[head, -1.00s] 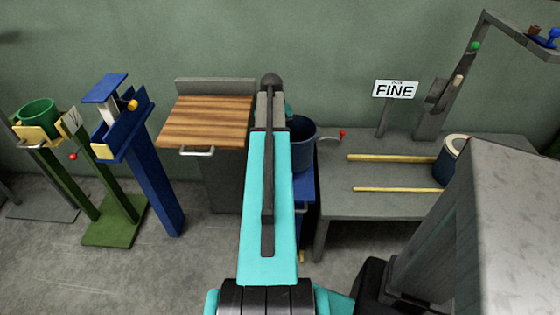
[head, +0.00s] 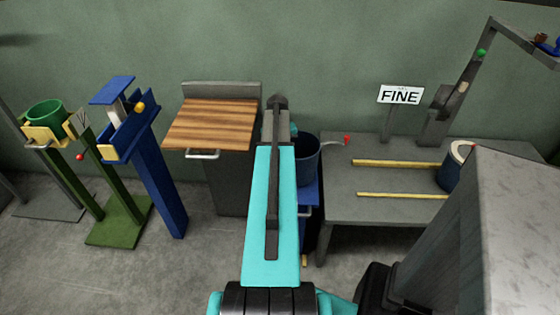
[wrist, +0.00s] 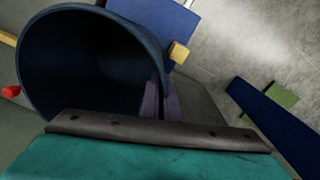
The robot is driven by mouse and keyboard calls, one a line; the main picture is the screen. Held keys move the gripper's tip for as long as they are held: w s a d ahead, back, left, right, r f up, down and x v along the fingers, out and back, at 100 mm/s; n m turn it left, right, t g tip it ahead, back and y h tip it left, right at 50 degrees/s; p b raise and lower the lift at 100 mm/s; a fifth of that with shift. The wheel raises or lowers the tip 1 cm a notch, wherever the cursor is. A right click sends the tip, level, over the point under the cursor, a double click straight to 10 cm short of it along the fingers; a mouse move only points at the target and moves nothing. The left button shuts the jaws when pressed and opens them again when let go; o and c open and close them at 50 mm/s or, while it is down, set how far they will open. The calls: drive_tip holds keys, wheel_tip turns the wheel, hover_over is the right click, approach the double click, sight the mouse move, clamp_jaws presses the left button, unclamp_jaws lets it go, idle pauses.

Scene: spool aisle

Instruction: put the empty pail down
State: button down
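The dark blue pail (head: 308,165) is just right of my teal arm in the head view, over a blue stand (head: 311,205). In the wrist view the pail (wrist: 90,60) fills the upper left, and its dark inside looks empty. My gripper's fingers (wrist: 161,103) are on either side of the pail's near wall at the rim, seemingly closed on it. The blue stand (wrist: 165,18) shows beyond the pail. The pail's base is hidden, so I cannot tell whether it touches the stand. My arm hides the fingertips in the head view.
A grey bench (head: 390,215) with two yellow rods and a FINE sign (head: 400,95) stands right. A red knob (head: 347,139) is close to the pail. A wood-topped cabinet (head: 212,125) is left; farther left are a blue stand (head: 155,180) and a green pail (head: 46,116).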

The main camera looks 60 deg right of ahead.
drive_tip(key=shift+f, duration=1.15)
drive_tip(key=c, duration=2)
unclamp_jaws()
wheel_tip(320, 180, up, 12)
drive_tip(key=b, duration=0.1)
drive_tip(key=shift+w+a, duration=0.15)
drive_tip(key=shift+w, duration=0.05)
